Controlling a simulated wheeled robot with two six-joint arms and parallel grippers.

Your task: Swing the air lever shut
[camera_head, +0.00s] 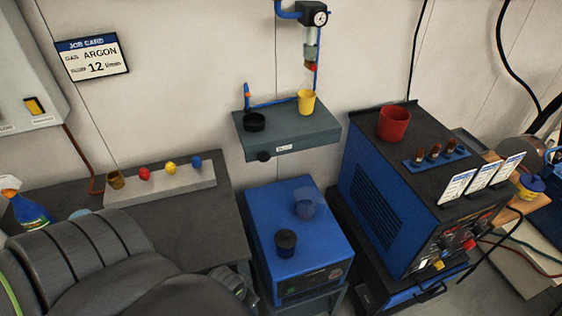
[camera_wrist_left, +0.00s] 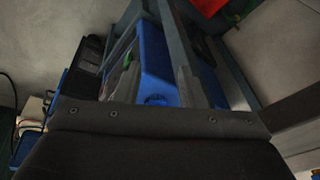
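The air line on the back wall has a round pressure gauge (camera_head: 320,18) and blue pipe at the top of the head view. A small red piece (camera_head: 311,66) hangs below its clear bowl; it may be the air lever, but I cannot tell its position for certain. My left arm fills the lower left, and its gripper (camera_head: 240,288) is low beside the bench's right end, well below and apart from the air line. My right gripper is not in view.
A blue welding machine (camera_head: 384,215) with a red cup (camera_head: 393,123) stands right. The workbench (camera_head: 190,228) is left.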

